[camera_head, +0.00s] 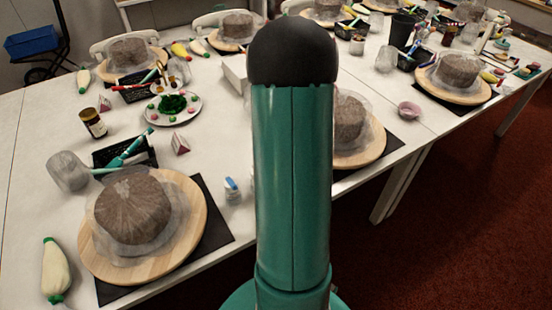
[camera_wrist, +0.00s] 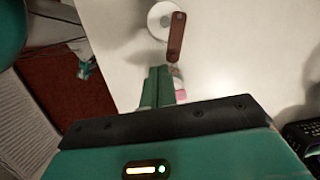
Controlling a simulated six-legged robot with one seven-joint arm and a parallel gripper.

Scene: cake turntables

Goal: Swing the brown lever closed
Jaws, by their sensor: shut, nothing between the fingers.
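The brown lever (camera_wrist: 176,38) is a short flat bar in the upper middle of the wrist view. It runs near upright in the picture, with a small pale mark at its upper end. A round white disc (camera_wrist: 157,12) with a grey centre lies just left of its upper end; I cannot tell how the two are joined. My gripper (camera_wrist: 159,72) is shut and empty, its green fingers just below and left of the lever's lower end in the picture. I cannot tell whether they touch it. I cannot make out the lever in the head view.
A small pink and white thing (camera_wrist: 181,90) lies right beside the fingers. A black basket (camera_wrist: 312,140) is at the lower right. White table (camera_wrist: 245,60) is bare between them. In the head view, cakes on wooden turntables (camera_head: 185,255) stand along the tables.

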